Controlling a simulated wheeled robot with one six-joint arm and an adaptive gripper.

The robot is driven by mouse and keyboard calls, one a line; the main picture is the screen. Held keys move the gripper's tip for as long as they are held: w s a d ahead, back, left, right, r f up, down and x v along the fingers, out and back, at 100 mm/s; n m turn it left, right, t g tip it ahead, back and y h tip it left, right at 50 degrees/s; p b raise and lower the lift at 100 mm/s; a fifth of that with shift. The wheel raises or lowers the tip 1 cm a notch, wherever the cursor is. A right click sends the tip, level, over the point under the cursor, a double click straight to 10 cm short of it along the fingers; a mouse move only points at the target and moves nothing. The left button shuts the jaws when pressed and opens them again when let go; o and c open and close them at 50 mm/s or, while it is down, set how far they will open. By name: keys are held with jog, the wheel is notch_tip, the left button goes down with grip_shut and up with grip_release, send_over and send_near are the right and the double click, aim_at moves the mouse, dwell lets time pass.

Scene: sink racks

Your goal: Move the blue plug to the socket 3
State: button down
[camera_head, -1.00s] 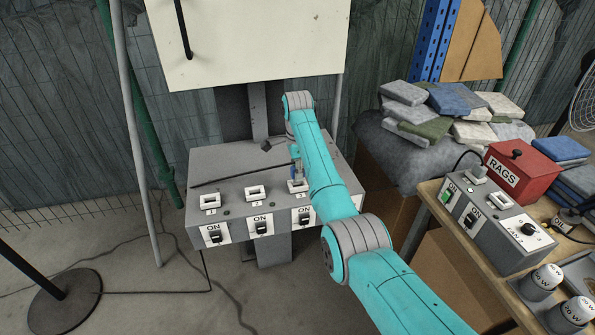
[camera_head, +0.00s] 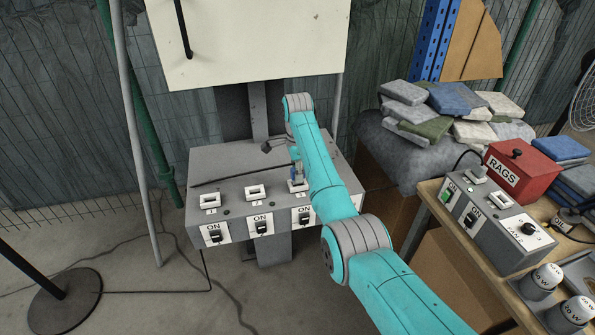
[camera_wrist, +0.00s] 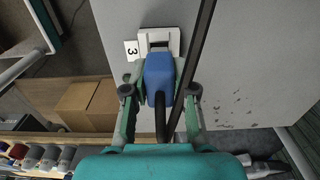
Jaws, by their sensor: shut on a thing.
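The blue plug (camera_wrist: 158,78) is between the two fingers of my gripper (camera_wrist: 160,92), with its dark cable running back toward my wrist. It is at the white socket 3 (camera_wrist: 175,37), beside the label "3" (camera_wrist: 132,50). Part of the socket's dark opening shows beyond the plug; its lower part is hidden. I cannot tell whether the plug's front is in the socket or just above it. In the head view my gripper (camera_head: 296,168) is over the right-hand socket of the grey box, largely hidden by my arm.
The grey socket box (camera_head: 235,169) has two other white sockets (camera_head: 210,201) (camera_head: 255,192) to the left, with black switches in front. A dark cable (camera_wrist: 193,70) crosses the box top near my gripper. A bench with a second panel (camera_head: 497,229) stands at right.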

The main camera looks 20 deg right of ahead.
jog(key=shift+f, duration=0.95)
jog(key=c, duration=0.9)
grip_release()
jog(key=shift+o, duration=0.2)
notch_tip(320, 180, up, 12)
